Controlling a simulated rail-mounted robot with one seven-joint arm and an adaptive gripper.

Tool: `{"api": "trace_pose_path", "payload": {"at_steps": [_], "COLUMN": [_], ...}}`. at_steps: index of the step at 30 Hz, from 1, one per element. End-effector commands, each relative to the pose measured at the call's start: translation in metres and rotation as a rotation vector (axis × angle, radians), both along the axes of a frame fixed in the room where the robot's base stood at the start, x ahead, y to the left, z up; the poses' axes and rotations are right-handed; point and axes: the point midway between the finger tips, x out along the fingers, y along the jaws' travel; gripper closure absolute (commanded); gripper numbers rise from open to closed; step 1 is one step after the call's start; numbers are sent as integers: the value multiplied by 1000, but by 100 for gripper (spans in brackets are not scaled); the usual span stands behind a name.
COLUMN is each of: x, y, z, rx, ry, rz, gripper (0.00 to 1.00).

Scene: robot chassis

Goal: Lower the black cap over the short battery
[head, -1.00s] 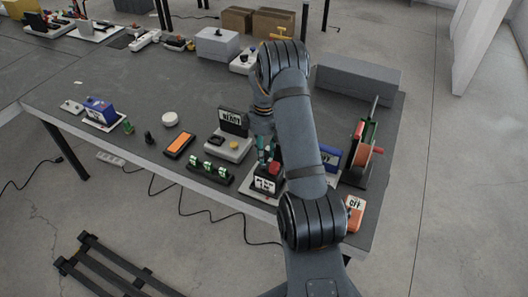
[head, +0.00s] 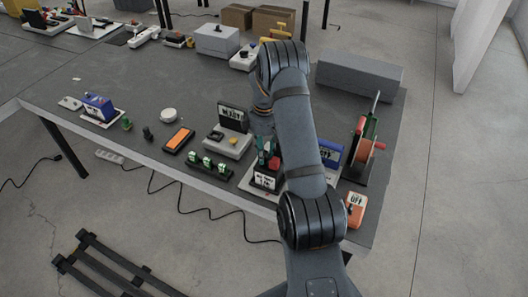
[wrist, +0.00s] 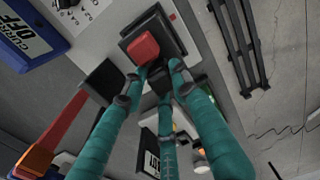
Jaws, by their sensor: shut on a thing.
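My gripper (wrist: 158,80) has teal fingers with dark tips, drawn together around a small dark piece, apparently the black cap (wrist: 160,76); the fingertips hide most of it. Just beyond the tips in the wrist view is a red block (wrist: 143,47) against a square black block (wrist: 158,28). I cannot tell whether the cap touches them. In the head view, my gripper (head: 265,160) is low over a light base with a black-and-white sign (head: 264,181), partly behind my arm. I cannot clearly identify the short battery.
A black rack with several green-and-white pieces (head: 208,166) and a grey unit with a sign (head: 229,142) stand left of the gripper. A blue box (head: 330,154), an orange reel stand (head: 363,151) and an orange device (head: 355,203) stand right. The table's front edge is close.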

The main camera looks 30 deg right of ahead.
Motion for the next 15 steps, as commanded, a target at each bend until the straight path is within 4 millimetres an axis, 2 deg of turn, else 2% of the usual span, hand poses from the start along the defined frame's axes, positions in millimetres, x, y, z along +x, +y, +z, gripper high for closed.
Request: {"api": "trace_pose_path", "payload": {"at_steps": [15], "x": [0], "y": [0], "z": [-14], "rx": [0], "ry": [0], "rz": [0], "gripper": [86]}}
